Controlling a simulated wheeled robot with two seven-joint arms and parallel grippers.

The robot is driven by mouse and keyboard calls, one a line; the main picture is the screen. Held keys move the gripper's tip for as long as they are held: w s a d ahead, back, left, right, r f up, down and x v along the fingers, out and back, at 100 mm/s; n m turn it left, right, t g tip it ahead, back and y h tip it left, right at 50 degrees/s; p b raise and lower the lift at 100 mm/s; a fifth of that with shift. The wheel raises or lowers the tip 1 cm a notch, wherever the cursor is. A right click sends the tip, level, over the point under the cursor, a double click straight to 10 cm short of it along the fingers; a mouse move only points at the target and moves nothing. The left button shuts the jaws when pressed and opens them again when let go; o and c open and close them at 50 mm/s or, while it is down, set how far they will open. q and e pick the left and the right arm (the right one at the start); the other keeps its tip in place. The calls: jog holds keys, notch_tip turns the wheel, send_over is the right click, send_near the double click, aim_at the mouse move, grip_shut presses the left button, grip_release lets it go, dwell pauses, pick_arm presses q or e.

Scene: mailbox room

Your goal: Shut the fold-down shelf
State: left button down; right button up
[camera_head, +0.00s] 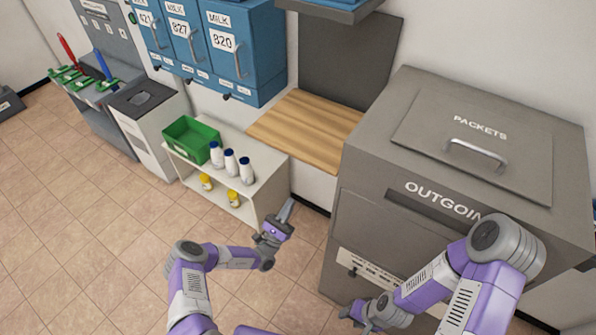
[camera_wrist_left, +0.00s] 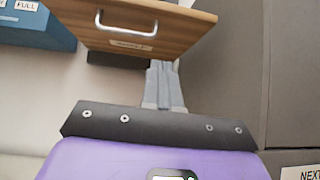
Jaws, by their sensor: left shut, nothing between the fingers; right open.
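The fold-down shelf (camera_head: 305,130) is a wooden board lying flat, out from the wall between the blue mailboxes and the grey outgoing box. A dark grey panel stands on the wall behind it. In the left wrist view the shelf (camera_wrist_left: 185,33) fills the top and shows a silver handle (camera_wrist_left: 126,24) and a small label. My left gripper (camera_head: 287,208) is shut and empty, in front of and below the shelf. Its fingertips (camera_wrist_left: 161,66) overlap the shelf's lower edge in the wrist view; I cannot tell if they touch. My right gripper (camera_head: 350,311) is low before the outgoing box, its fingers hard to see.
The grey outgoing box (camera_head: 440,190) stands close on the right. A low white shelf unit (camera_head: 270,185) on the left holds a green crate (camera_head: 190,138) and several bottles. Blue mailboxes (camera_head: 262,45) hang above. The tiled floor (camera_head: 90,220) at left is open.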

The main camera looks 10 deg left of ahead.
pick_arm(q)
jog(key=w+d+r+n+t+y+b, duration=0.1)
jog(key=w+r+b, duration=0.1)
jog(key=w+r, duration=0.5)
notch_tip(320, 180, up, 4)
jog(key=shift+f+y, duration=0.1)
jog(key=shift+y, duration=0.3)
